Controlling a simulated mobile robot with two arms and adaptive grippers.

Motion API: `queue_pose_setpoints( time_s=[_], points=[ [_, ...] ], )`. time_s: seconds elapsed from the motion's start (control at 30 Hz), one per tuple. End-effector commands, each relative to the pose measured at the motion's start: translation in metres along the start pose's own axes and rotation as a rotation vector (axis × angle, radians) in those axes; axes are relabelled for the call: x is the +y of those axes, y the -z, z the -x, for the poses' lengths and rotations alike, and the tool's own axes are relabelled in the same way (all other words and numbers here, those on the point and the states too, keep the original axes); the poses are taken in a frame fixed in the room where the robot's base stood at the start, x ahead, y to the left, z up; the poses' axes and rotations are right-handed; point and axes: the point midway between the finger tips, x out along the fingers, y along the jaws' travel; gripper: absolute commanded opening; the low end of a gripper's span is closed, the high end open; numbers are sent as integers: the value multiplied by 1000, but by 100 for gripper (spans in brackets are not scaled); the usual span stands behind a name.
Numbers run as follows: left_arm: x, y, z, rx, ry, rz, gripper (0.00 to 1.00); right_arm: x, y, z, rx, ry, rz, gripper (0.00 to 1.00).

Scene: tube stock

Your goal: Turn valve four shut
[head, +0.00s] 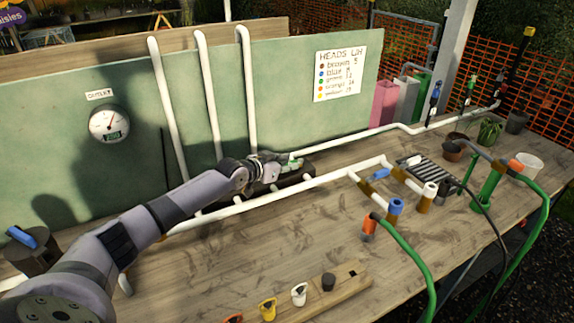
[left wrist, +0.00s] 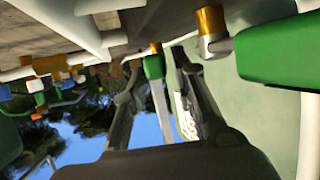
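My left gripper (head: 272,168) is at the white pipework in front of the green board, beside a valve with a green handle (head: 294,164). In the left wrist view its fingers (left wrist: 158,66) are apart, with a green lever (left wrist: 154,66) and its pale metal strip showing between them. I cannot tell whether the fingers touch it. A second green handle (left wrist: 280,54) with a brass fitting is at the right of that view. A blue lever valve (head: 380,174) sits on the right pipe branch. No valve numbers are readable. My right gripper is not in view.
An outlet gauge (head: 109,123) and a written heads list (head: 334,74) are on the board. Coloured caps stand in a wooden strip (head: 340,290) at the front. Green hoses (head: 412,256) run off the bench to the right. The front middle of the bench (head: 225,262) is clear.

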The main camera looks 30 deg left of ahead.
Motion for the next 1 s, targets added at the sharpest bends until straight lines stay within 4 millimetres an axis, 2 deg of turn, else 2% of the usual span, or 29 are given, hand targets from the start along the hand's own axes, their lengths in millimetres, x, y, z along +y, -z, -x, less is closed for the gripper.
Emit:
queue_pose_setpoints(
  time_s=[0.1,0.4,0.53,0.67,0.9,1.0],
  points=[
    [1,-1,0,-1,-1,0,35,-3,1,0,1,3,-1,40],
    [1,-2,0,-2,-2,0,35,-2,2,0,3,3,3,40],
    [1,-2,8,-1,-2,0,35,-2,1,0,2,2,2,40],
    [1,-3,28,-4,-2,-3,35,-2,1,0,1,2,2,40],
    [1,-4,80,-6,-2,-5,35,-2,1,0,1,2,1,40],
    [1,-3,96,-5,-2,-4,35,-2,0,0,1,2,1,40]
  ],
)
